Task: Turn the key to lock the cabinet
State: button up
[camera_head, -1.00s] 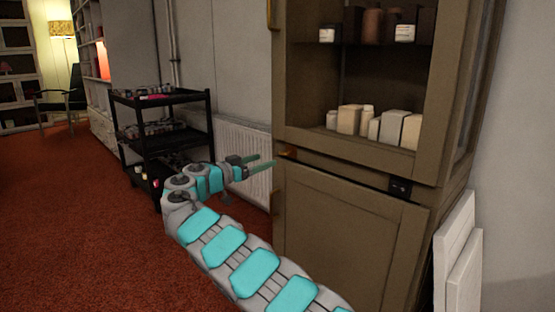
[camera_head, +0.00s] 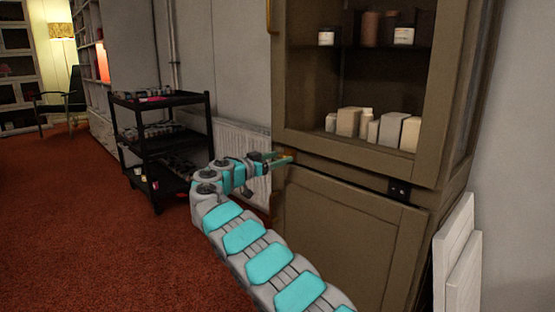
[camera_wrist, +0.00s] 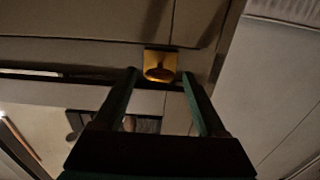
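The brown cabinet (camera_head: 350,235) has an open-looking upper part with shelves and a closed lower door. A small brass piece, seemingly the key in its lock (camera_wrist: 160,66), sits at the cabinet's left front edge, between the upper and lower parts. It is partly hidden by my fingers in the head view. My gripper (camera_head: 280,158) is open, with its green fingers level and pointing at the brass piece. In the wrist view my fingertips (camera_wrist: 160,76) lie left and right of it. I cannot tell whether they touch it.
A dark latch plate (camera_head: 399,190) is on the cabinet's right front. Boxes and jars (camera_head: 375,127) stand on the shelves. A black cart (camera_head: 160,140) and a radiator (camera_head: 240,145) are to the left. White panels (camera_head: 458,260) lean at the right. Red carpet is clear at left.

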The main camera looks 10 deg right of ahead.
grip_shut()
dwell(0.3)
jog(key=shift+n, duration=0.3)
jog(key=n+p, duration=0.1)
jog(key=n, duration=0.3)
jog(key=n+p, duration=0.2)
jog(key=n, duration=0.2)
jog(key=shift+r+n+p, duration=0.1)
jog(key=shift+n+p, duration=0.25)
jog(key=shift+n, duration=0.05)
jog(key=n+p, duration=0.3)
jog(key=n, duration=0.2)
jog(key=shift+p, duration=0.3)
jog(key=shift+n+p, duration=1)
jog(key=shift+n, duration=0.7)
